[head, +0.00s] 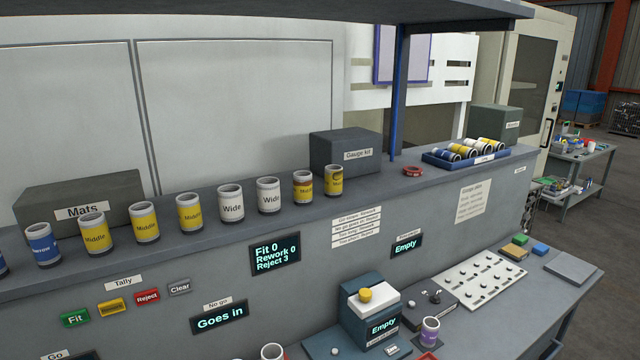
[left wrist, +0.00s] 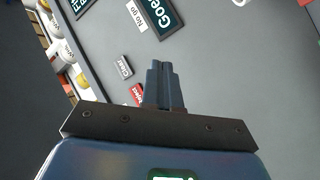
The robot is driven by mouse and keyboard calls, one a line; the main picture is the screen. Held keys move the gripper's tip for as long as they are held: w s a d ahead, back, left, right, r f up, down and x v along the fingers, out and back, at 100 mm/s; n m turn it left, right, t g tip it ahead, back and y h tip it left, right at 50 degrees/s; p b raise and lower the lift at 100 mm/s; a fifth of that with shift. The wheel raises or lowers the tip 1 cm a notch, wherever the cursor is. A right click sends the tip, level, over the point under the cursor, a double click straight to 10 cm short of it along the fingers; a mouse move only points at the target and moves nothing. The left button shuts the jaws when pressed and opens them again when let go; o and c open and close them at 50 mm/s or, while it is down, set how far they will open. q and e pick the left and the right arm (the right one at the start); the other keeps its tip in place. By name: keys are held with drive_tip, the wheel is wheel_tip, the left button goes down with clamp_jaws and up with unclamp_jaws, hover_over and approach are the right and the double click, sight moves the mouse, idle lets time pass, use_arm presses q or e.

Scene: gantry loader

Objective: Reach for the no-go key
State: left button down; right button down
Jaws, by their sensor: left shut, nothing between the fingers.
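A small white label reading "No go" (head: 217,304) is on the grey sloped panel in the head view. Just below it is a dark display reading "Goes in" (head: 220,317). In the left wrist view the "No go" label (left wrist: 136,15) and part of the display (left wrist: 165,17) are at the top. My left gripper (left wrist: 161,66) is shut and empty, its fingertips below the display in that picture. The grey Clear key (left wrist: 124,67) and red Reject key (left wrist: 137,94) lie left of the fingers. No gripper shows in the head view.
Several labelled cans (head: 190,213) stand along the shelf above the panel. Fit (head: 75,318), Reject (head: 147,297) and Clear (head: 179,287) keys sit on the panel.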

use_arm(q)
drive_tip(key=s+d+f+m, duration=0.4)
drive_tip(key=s, duration=0.6)
drive_tip(key=s+d+f+m+y+b, duration=0.1)
drive_tip(key=s+d+f+m, duration=0.2)
drive_tip(key=s, duration=0.8)
drive_tip(key=shift+d+f+m, duration=0.4)
drive_tip(key=shift+d+f, duration=0.4)
drive_tip(key=shift+d, duration=0.35)
drive_tip(key=shift+w, duration=0.1)
